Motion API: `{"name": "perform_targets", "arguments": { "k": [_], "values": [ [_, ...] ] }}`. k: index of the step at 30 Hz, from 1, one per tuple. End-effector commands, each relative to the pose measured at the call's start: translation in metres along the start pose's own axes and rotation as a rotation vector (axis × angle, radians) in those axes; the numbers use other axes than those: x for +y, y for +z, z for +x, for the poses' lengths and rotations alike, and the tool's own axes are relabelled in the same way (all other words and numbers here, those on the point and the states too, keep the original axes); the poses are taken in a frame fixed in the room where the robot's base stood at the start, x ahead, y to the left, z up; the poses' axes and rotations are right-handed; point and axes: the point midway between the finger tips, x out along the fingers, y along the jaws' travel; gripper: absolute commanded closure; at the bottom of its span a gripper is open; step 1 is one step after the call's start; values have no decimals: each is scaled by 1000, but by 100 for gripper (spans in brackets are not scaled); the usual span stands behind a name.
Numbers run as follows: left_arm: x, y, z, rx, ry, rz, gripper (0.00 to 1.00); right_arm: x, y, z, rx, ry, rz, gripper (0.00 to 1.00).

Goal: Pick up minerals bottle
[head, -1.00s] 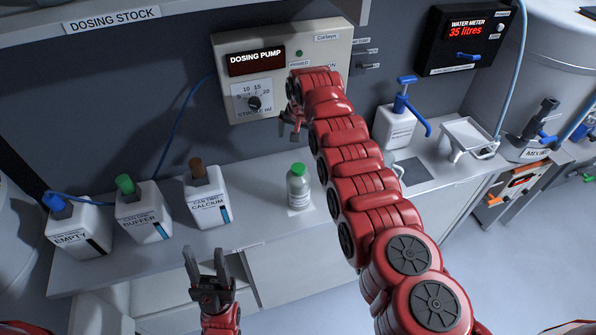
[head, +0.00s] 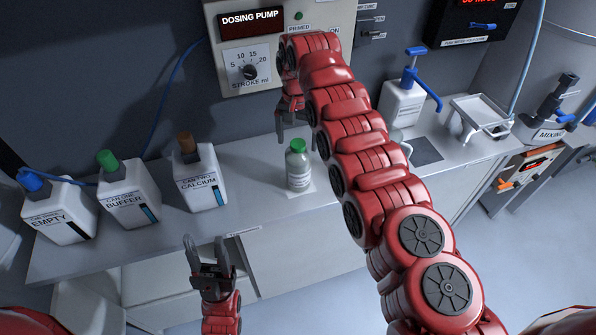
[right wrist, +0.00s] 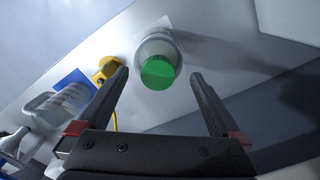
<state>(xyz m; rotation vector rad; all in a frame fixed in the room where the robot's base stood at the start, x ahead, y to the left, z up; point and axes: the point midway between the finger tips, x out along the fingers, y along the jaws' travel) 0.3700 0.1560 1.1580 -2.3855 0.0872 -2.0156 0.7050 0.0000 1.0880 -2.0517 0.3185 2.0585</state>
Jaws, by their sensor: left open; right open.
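The minerals bottle is most likely the small clear bottle with a green cap (head: 298,165), standing upright on a white square on the counter; its label is too small to read. In the right wrist view the bottle (right wrist: 157,62) stands beyond the fingertips, roughly between the fingers' lines. My right gripper (head: 294,138) is open, just behind and above the bottle, not holding it; it also shows in the right wrist view (right wrist: 160,82). My left gripper (head: 208,245) is open and empty in front of the counter edge, to the left of the bottle.
Canisters labelled empty (head: 60,212), buffer (head: 130,196) and calcium (head: 200,180) stand left on the counter (head: 255,200). The dosing pump (head: 290,75) hangs on the wall behind.

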Motion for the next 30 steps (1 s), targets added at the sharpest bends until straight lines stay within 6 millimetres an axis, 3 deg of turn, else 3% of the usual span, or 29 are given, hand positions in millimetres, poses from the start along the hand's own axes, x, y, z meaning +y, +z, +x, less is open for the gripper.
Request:
{"name": "perform_targets", "arguments": {
  "k": [11, 17, 22, 29, 30],
  "values": [
    [-1, -2, 16, -1, 0, 0, 50, 1, 0, 14, 0, 1, 1, 0],
    [-2, -7, 42, 0, 0, 0, 50, 3, 4, 37, -4, 2, 0, 0],
    [-2, -7, 42, -1, 0, 0, 50, 3, 2, 58, -1, 2, 0, 0],
    [-2, -7, 41, -1, 0, 0, 50, 3, 2, 62, 3, 0, 0, 0],
    [-2, -7, 41, -1, 0, 0, 50, 2, 2, 62, 2, 0, 0, 5]
  ]
}}
